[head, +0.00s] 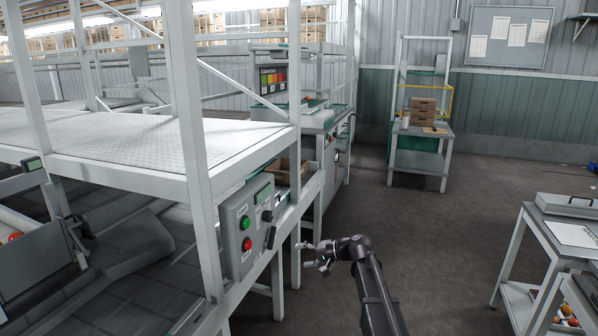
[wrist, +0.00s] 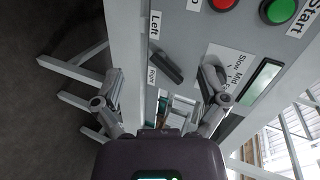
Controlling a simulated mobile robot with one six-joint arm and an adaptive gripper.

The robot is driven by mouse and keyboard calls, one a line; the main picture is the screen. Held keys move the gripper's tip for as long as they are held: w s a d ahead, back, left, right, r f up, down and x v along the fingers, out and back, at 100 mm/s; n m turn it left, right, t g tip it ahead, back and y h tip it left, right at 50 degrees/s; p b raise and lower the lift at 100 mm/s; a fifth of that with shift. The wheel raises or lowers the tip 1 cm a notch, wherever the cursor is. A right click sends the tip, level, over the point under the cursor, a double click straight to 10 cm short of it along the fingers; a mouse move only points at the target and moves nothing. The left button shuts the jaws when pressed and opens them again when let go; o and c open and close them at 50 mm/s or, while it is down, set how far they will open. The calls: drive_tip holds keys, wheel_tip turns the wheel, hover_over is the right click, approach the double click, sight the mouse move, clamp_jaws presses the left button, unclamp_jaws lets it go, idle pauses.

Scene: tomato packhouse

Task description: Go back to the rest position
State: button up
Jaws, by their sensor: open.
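My gripper (head: 314,256) is in the lower middle of the head view, at the end of my dark arm. It is open and empty, to the right of a grey control box (head: 233,264). In the wrist view its two fingers (wrist: 160,85) are spread apart in front of the box's face. Between them is a black lever (wrist: 165,67) beside the labels "Left" and "Right". A red button (wrist: 222,3) and a green button (wrist: 279,11) are at the top of that view. Whether a finger touches the panel cannot be told.
The white frame of the packing line (head: 200,165) stands close on the left. A grey side table (head: 560,232) is at the right edge, with a lower shelf. The floor (head: 430,235) between is clear.

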drive_tip(key=s+d+f+n+g+h, duration=0.1)
drive_tip(key=s+d+f+h, duration=0.35)
drive_tip(key=s, duration=0.55)
drive_tip(key=s+d+f+g+h, duration=0.2)
drive_tip(key=s+d+f+h, duration=0.15)
drive_tip(key=s+d, duration=0.4)
drive_tip(key=s+d+f+n+g+h, duration=0.1)
drive_tip(key=s+d+f+h, duration=0.3)
drive_tip(key=s, duration=0.7)
wheel_tip(320, 180, up, 31)
drive_tip(key=h+p, duration=0.1)
drive_tip(key=p, duration=3)
drive_tip(key=shift+a, duration=0.15)
